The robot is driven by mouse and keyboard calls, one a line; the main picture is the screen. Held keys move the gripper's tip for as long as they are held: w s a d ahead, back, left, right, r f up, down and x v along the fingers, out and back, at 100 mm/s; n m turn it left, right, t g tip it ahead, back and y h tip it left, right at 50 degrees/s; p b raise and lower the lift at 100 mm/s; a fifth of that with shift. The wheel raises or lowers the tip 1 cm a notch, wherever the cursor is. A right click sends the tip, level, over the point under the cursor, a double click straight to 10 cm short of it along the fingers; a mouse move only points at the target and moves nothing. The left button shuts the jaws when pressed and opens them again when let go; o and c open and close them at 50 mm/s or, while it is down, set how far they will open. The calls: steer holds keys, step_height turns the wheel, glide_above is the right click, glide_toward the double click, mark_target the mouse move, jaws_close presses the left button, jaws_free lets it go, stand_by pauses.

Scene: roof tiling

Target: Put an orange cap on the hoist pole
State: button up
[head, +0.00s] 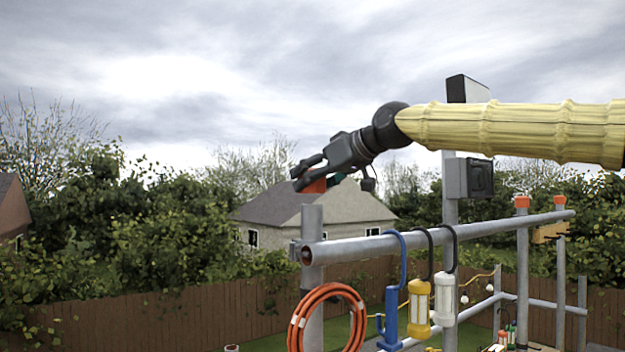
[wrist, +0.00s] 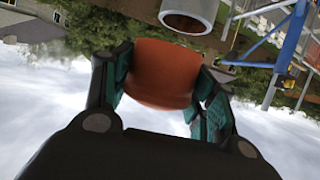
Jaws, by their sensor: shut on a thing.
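My gripper (head: 318,179) is shut on an orange cap (wrist: 163,75), with one green-padded finger on each side of it in the wrist view. In the head view the cap (head: 316,186) shows partly below the fingers, just above the top of an upright grey pole (head: 312,222). The open, hollow end of a grey pole (wrist: 188,20) is beyond the cap in the wrist view, and the two look apart there. In the head view I cannot tell whether cap and pole are exactly lined up.
A horizontal rail (head: 400,243) runs right from the pole. An orange hose coil (head: 328,318), a blue hook tool (head: 391,318), a yellow lamp (head: 419,308) and a white lamp (head: 444,300) hang below. Orange caps (head: 522,201) top other poles. A taller post (head: 450,220) carries a grey box.

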mark_target(312, 206)
steer(key=shift+s+f, duration=0.3)
steer(key=shift+s, duration=0.35)
steer(key=f, duration=0.1)
steer(key=w+f, duration=0.1)
steer(key=shift+f, duration=0.35)
steer(key=shift+c, duration=0.3)
steer(key=shift+s+f, duration=0.25)
steer(key=shift+f, duration=0.25)
steer(key=shift+c, duration=0.6)
steer(key=shift+w+a+f, duration=0.1)
steer(key=shift+f, duration=0.35)
steer(key=shift+f+b, duration=0.4)
steer(key=shift+f, duration=0.2)
steer(key=o, duration=0.9)
